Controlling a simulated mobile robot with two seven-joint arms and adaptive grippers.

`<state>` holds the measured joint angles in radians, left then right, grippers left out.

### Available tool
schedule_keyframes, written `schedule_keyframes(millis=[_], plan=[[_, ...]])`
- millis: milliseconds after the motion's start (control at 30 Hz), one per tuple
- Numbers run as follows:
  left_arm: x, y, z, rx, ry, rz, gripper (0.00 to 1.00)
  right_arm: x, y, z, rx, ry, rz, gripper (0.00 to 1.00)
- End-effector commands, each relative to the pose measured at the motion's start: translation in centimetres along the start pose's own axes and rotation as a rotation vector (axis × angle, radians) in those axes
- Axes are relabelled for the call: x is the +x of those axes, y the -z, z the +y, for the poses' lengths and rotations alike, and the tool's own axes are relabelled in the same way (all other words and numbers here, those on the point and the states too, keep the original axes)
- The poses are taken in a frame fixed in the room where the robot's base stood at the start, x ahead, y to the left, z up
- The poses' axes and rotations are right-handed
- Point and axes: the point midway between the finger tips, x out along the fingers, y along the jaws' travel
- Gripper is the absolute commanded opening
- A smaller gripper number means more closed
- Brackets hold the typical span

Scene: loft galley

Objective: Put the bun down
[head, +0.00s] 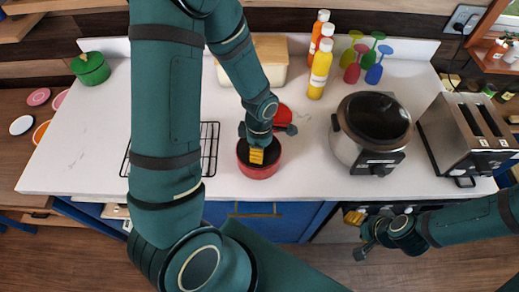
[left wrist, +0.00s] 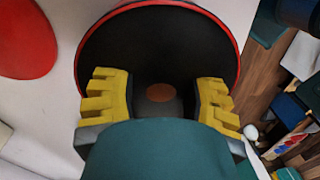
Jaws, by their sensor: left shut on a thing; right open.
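My left gripper (head: 257,155) points down over the red pot (head: 259,171), with its yellow fingertips at the pot's mouth. In the left wrist view the two fingers (left wrist: 158,100) stand apart in front of the pot's dark inside (left wrist: 150,45). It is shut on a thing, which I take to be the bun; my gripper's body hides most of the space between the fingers. A small round brown patch (left wrist: 161,92) shows there; I cannot tell whether it is the bun or the pot's bottom. My right gripper (head: 361,232) is open and empty, in front of the counter.
A red lid (head: 282,115) lies behind the pot. A wire rack (head: 209,150) is left of it, partly behind my arm. A cooker (head: 372,130) and a toaster (head: 465,135) stand to the right. Bottles (head: 319,75) stand behind. The counter between pot and cooker is clear.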

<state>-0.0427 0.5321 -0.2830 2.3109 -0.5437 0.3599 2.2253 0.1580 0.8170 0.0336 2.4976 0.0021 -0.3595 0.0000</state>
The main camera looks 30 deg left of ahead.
Motion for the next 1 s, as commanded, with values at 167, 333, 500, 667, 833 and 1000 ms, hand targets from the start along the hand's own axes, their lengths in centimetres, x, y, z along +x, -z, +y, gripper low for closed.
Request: schedule_keyframes(millis=[167,333,500,667,833,1000], plan=[[-0.1,0.0,0.0,0.000,-0.001,0.000,0.24,0.0,0.0,0.0,0.000,0.000,0.000,0.47],[0.4,0.0,0.1,0.000,-0.001,0.000,0.24,0.6,-0.1,0.2,0.000,-0.001,0.000,0.47],[0.7,0.0,0.1,-0.001,-0.001,0.000,0.59,0.9,-0.1,0.3,0.000,-0.001,0.000,0.47],[0.5,0.0,0.1,-0.001,-0.001,0.000,0.63,0.8,-0.1,0.3,0.000,-0.001,0.000,0.47],[0.5,0.0,0.1,-0.001,-0.001,0.000,0.63,0.8,-0.1,0.3,0.000,-0.001,0.000,0.47],[-0.2,0.0,0.0,0.000,0.000,0.000,0.63,-0.1,0.0,0.0,0.000,0.000,0.000,0.47]])
